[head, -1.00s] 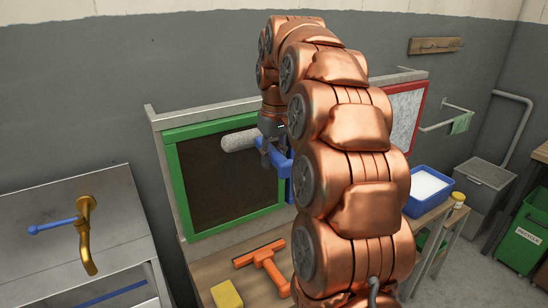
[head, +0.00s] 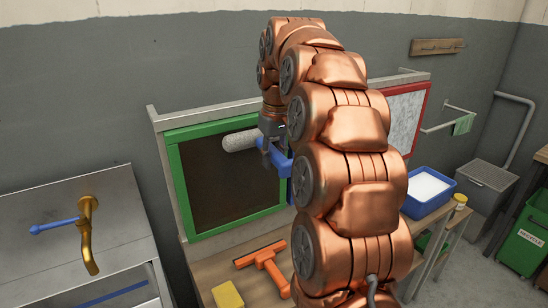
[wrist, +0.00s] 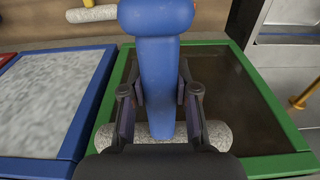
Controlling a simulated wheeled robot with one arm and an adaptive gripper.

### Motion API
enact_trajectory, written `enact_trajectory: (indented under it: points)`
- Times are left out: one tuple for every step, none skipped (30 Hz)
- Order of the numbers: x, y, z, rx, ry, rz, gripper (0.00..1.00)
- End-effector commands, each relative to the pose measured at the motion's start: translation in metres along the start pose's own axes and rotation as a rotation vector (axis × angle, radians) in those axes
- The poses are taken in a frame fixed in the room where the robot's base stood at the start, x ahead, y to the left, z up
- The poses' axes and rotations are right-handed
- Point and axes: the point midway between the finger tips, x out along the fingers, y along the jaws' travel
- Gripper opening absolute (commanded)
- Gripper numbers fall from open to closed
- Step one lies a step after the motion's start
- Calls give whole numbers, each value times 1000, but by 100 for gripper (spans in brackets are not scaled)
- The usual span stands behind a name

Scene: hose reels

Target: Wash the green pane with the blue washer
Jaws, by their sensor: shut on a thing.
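The green pane (head: 180,200) stands upright in a green frame at the back of the bench, with dark brownish glass. The blue washer (head: 281,163) has a blue handle and a pale grey fluffy sleeve. My gripper (head: 266,148) is shut on its handle, which also shows between the fingers in the wrist view (wrist: 158,75). The sleeve (head: 241,140) lies across the upper right part of the green pane. I cannot tell whether it touches the glass. My arm hides the area right of the green pane in the head view.
A blue-framed pane (wrist: 50,100), whitish, stands beside the green one. A red-framed pane (head: 405,115) is further right. An orange squeegee (head: 264,263) and yellow sponge (head: 227,295) lie on the bench. A blue tub (head: 428,190) stands right; a sink with brass tap (head: 87,235) stands left.

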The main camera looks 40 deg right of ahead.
Motion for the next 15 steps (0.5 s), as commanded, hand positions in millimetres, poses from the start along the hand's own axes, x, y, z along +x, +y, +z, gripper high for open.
enact_trajectory:
  points:
    - [0, 0, -1, 0, 5, 1, 0]
    - [0, 0, -1, 0, 5, 1, 0]
    - [1, 0, -1, 0, 5, 1, 0]
    - [3, 0, -1, 0, 5, 1, 0]
    - [4, 0, -1, 0, 5, 1, 0]
    - [7, 0, 0, 0, 4, 1, 0]
    - [9, 0, 0, 0, 4, 0, 0]
    - [12, 0, 1, -1, 4, 0, 0]
    - [15, 0, 1, 0, 4, 0, 0]
    - [17, 0, 1, 0, 4, 0, 0]
    - [19, 0, 2, 0, 4, 0, 0]
    - [22, 0, 2, 0, 5, 1, 0]
    - [24, 0, 2, 0, 5, 1, 0]
    - [26, 0, 2, 0, 5, 1, 0]
    - [28, 0, 3, 0, 6, 1, 0]
